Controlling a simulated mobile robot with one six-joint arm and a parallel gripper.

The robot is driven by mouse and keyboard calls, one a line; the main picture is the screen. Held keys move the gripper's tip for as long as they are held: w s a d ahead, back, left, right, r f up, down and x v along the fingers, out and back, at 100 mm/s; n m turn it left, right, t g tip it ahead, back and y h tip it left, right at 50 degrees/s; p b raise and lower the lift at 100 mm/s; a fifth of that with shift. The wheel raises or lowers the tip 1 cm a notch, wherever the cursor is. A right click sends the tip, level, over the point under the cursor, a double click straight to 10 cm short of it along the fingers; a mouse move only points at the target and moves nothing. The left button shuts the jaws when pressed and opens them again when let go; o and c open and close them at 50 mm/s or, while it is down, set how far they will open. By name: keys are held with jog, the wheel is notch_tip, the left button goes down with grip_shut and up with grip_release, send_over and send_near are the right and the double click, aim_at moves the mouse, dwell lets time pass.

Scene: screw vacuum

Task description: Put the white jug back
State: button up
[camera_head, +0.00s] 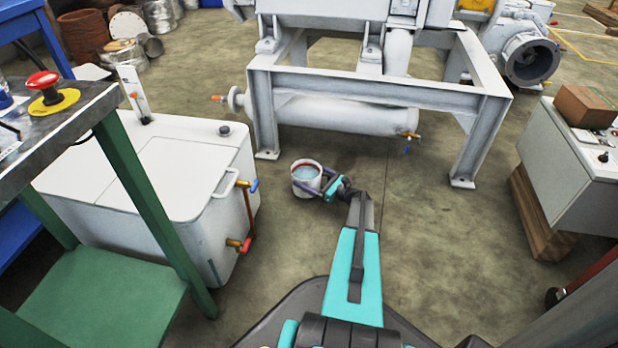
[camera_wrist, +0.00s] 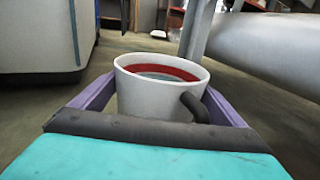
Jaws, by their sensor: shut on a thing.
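The white jug (camera_head: 305,178) is a round, open-topped vessel with a red band inside the rim and pale liquid or a light surface within. My gripper (camera_head: 317,186) is at its side, with its fingers shut around it. In the wrist view the jug (camera_wrist: 160,97) stands upright between the two purple fingers of my gripper (camera_wrist: 162,100), and a dark handle (camera_wrist: 195,108) shows at its right front. The jug's lower part is hidden behind my gripper. I cannot tell whether its base touches the floor.
A white tank cabinet (camera_head: 150,165) with brass valves stands to the left. A grey steel frame (camera_head: 380,100) with a horizontal cylinder (camera_head: 345,115) stands behind the jug. A green-legged table (camera_head: 100,290) is at lower left, and a control box (camera_head: 575,160) at right. Floor between is clear.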

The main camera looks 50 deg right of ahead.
jog(key=shift+f+b, duration=0.35)
jog(key=shift+f, duration=0.2)
jog(key=o, duration=1.7)
jog(key=shift+f, duration=0.2)
jog(key=shift+r, duration=0.15)
jog(key=shift+s+d+p, duration=0.15)
jog(key=shift+s+p, duration=0.5)
jog(key=shift+s, duration=0.3)
jog(key=s+p, duration=0.1)
jog(key=s, duration=0.2)
jog(key=s+d+p, duration=0.1)
jog(key=s+p, duration=0.2)
jog(key=s, duration=0.2)
jog(key=shift+s+d, duration=0.2)
jog(key=shift+s, duration=0.1)
jog(key=shift+s+d+p, duration=0.1)
jog(key=shift+s+p, duration=0.4)
jog(key=shift+s, duration=0.2)
